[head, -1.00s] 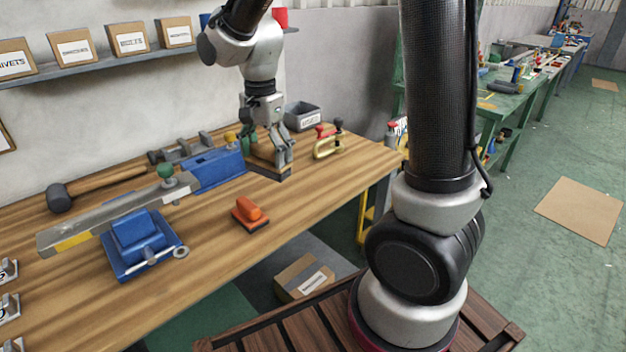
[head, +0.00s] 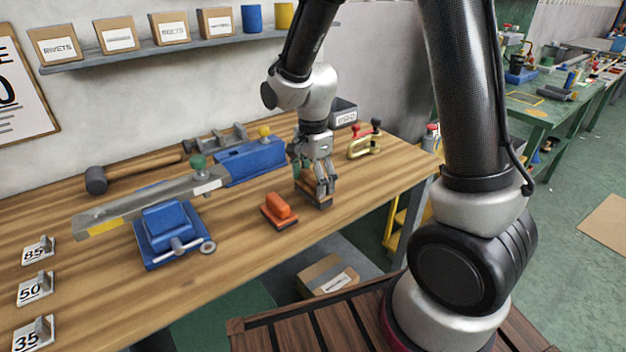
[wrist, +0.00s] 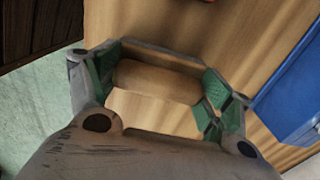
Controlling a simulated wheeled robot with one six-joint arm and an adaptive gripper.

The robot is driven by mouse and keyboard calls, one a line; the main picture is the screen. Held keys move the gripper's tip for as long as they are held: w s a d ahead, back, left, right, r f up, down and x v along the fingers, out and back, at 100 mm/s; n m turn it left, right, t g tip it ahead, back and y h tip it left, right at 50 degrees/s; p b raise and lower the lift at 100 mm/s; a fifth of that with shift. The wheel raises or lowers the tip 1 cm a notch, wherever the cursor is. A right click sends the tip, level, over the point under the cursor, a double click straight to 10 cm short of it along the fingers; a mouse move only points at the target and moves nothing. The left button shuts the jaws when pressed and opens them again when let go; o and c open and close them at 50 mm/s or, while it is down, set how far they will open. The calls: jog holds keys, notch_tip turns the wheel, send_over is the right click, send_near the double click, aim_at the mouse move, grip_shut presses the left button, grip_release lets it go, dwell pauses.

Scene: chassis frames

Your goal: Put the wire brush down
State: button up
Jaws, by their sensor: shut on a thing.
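The wire brush (head: 316,201) shows as a brown wooden block between the fingers of my gripper (head: 321,189), low at the table's right part. In the wrist view the brush's pale wooden body (wrist: 155,82) lies across between the green-padded fingers of my gripper (wrist: 160,88), which is shut on it. Its bristles are hidden. I cannot tell whether its underside touches the wooden table (head: 240,245). An orange-handled tool (head: 279,211) stands just left of the brush, apart from it.
A blue vise (head: 168,230) and a long blue tool (head: 250,162) lie to the left and behind. A red-knobbed clamp (head: 366,140) and grey bin (head: 343,112) stand behind right. A mallet (head: 130,177) lies far left. The front-middle tabletop is clear.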

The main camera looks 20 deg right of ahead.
aim_at(313, 176)
jog(key=shift+f, duration=0.15)
jog(key=o, duration=1.2)
jog(key=shift+o, duration=0.2)
notch_tip(313, 176, up, 12)
jog(key=s+d+r+n+t, duration=0.2)
jog(key=s+d+r+n, duration=0.2)
jog(key=s+d+n, duration=0.3)
jog(key=s+d+r+n+t, duration=0.2)
jog(key=s+d+r+n, duration=0.3)
jog(key=s, duration=0.7)
jog(key=d+n, duration=0.2)
jog(key=d, duration=0.1)
jog(key=shift+r, duration=0.15)
